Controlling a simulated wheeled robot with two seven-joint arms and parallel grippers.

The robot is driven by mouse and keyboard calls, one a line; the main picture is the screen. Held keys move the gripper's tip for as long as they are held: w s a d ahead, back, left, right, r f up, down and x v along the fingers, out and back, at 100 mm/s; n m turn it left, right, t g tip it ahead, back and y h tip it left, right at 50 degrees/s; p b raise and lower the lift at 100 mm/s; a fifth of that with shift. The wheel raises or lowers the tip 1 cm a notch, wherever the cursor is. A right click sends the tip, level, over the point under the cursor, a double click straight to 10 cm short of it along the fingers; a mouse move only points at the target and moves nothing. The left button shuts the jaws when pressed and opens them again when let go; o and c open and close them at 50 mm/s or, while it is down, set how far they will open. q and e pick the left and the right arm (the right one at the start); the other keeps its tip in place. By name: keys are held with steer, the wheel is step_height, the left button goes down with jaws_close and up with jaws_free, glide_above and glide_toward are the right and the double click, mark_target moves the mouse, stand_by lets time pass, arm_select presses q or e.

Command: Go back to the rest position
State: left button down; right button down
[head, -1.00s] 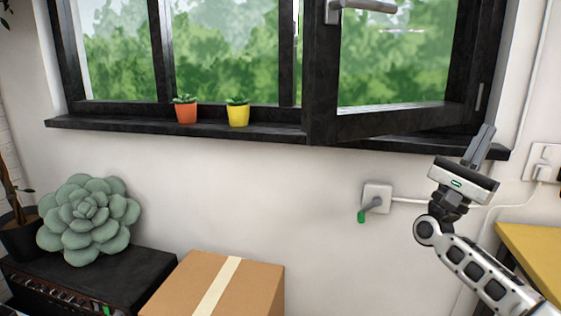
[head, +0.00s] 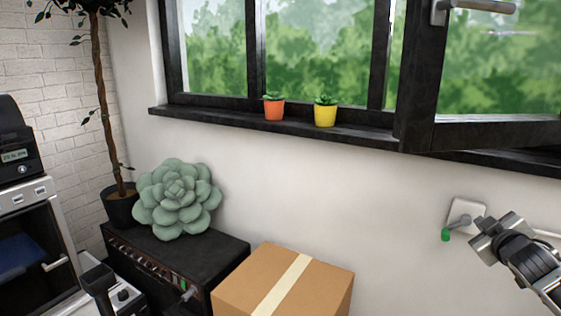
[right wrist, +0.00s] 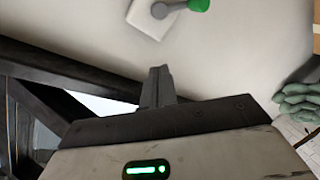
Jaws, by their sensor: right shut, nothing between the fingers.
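My right gripper (head: 492,236) is at the right side of the head view, in front of the white wall, close beside the wall socket in the picture. Its arm comes in from the lower right. In the right wrist view its fingers (right wrist: 158,86) are together with nothing between them.
An open dark window sash (head: 480,135) hangs at the upper right. An orange pot (head: 273,110) and a yellow pot (head: 325,115) stand on the sill. Below are a cardboard box (head: 245,282) and a succulent-shaped cushion (head: 177,200) on a black amplifier (head: 215,255).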

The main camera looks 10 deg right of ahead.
steer(key=s+a+f+g+y, duration=0.1)
steer(key=s+a+f+y, duration=0.3)
steer(key=a+f, duration=0.7)
steer(key=s+a+f+g+y, duration=0.1)
steer(key=s+a+f+y, duration=0.1)
steer(key=s+a+f, duration=0.9)
arm_select(q)
steer(key=r+p, duration=0.1)
steer(key=p, duration=0.2)
steer(key=shift+a, duration=0.2)
arm_select(e)
steer(key=s+a+r+m+g+y, duration=0.1)
steer(key=s+a, duration=0.4)
steer(key=a, duration=0.4)
steer(key=s+a+r+m+y, duration=0.1)
steer(key=s+a+r+y, duration=0.1)
steer(key=s+a, duration=0.4)
steer(key=a, duration=0.4)
steer(key=shift+a+r+g+y, duration=0.15)
steer(key=shift+a+g+y, duration=0.15)
steer(key=shift+g, duration=0.1)
steer(key=shift+d+m, duration=0.1)
steer(key=shift+m, duration=0.2)
